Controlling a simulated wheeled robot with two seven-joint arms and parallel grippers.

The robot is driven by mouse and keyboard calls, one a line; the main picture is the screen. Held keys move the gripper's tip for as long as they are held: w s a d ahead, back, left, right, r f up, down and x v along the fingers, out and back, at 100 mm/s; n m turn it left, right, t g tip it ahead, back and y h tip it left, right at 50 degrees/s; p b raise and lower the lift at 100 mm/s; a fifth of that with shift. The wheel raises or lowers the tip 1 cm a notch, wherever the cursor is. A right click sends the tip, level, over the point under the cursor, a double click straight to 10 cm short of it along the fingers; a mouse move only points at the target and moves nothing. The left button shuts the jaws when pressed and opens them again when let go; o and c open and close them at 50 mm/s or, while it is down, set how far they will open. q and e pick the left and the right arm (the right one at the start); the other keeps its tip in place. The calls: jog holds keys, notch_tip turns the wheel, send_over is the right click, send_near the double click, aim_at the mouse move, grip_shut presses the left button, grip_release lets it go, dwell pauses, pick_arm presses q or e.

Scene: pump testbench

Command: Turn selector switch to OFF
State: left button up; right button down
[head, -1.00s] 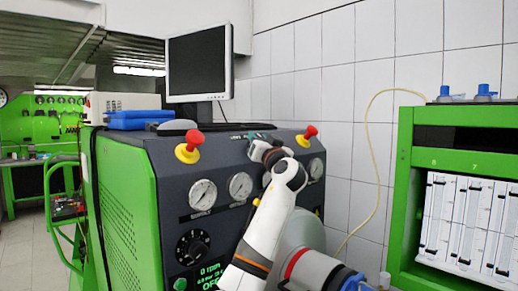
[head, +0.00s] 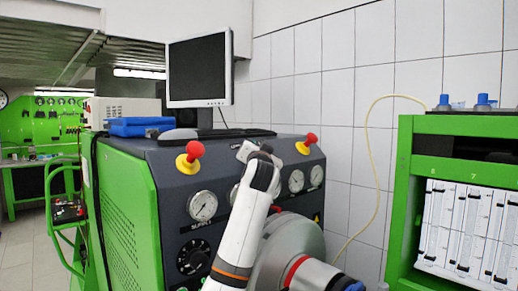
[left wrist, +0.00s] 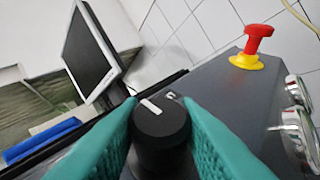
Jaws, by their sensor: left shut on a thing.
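The selector switch is a black round knob (left wrist: 162,128) with a white pointer line on its top, in the left wrist view. The line slants toward the upper left, and a small white mark (left wrist: 173,96) sits on the panel just beyond the knob. My left gripper (left wrist: 160,102) has its teal fingers on both sides of the knob and is shut on it. In the head view my left wrist (head: 262,170) is at the panel's upper front and hides the knob and the fingers. No OFF lettering can be read by the knob. My right gripper is not in view.
Red mushroom buttons on yellow bases flank my wrist, one left (head: 189,158) and one right (head: 307,144). Gauges (head: 203,206) line the dark panel below. A monitor (head: 199,68) stands behind. A green rack (head: 405,200) stands to the right.

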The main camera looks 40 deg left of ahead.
pick_arm(q)
jog(key=shift+f, duration=0.1)
jog(key=o, duration=1)
jog(key=shift+c, duration=0.2)
jog(key=shift+d, duration=0.1)
jog(key=b+v, duration=0.4)
jog(key=v, duration=0.8)
